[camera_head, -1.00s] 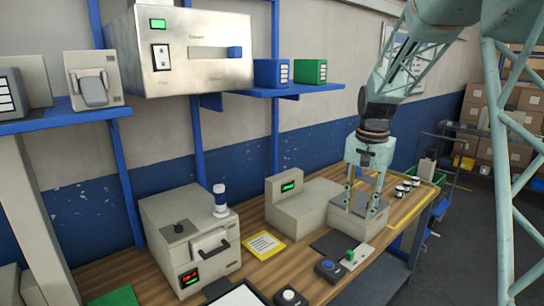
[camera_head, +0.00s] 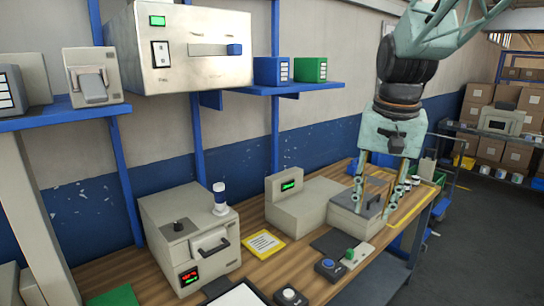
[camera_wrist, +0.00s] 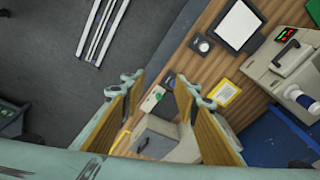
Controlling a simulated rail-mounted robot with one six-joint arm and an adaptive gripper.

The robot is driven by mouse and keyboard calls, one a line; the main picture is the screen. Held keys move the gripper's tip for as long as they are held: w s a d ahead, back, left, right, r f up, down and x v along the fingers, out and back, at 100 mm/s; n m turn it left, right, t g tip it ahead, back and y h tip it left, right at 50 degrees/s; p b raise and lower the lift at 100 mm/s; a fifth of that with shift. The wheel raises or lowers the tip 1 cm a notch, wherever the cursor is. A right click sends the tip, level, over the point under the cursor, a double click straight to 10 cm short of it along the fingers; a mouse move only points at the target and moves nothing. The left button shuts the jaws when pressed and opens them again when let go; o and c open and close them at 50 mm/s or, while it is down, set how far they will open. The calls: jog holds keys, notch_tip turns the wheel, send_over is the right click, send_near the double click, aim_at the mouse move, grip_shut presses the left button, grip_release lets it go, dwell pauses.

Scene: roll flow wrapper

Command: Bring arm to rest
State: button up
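My gripper (camera_head: 375,205) hangs from my pale green arm at the right of the head view, fingers pointing down. Its two fingers are spread apart with nothing visible between them. In that view they overlap the grey box-shaped device (camera_head: 352,213) at the right end of the wooden bench (camera_head: 262,275); I cannot tell the exact gap. In the wrist view the fingers of my gripper (camera_wrist: 158,90) stand wide apart over the bench, with the device (camera_wrist: 160,138) below and beyond them.
On the bench are a machine with a red display (camera_head: 190,240), a yellow-edged card (camera_head: 263,244), a blue button box (camera_head: 328,268) and a green switch (camera_head: 350,255). A blue shelf (camera_head: 290,90) runs above. Open grey floor (camera_head: 480,250) lies right of the bench.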

jog(key=s+a+n+t, duration=0.1)
jog(key=s+n, duration=0.1)
jog(key=s, duration=1.4)
jog(key=s+a+n+t+b, duration=0.1)
jog(key=s+a+n, duration=0.1)
jog(key=s, duration=1.5)
jog(key=shift+r+n, duration=0.25)
jog(key=shift+n, duration=0.15)
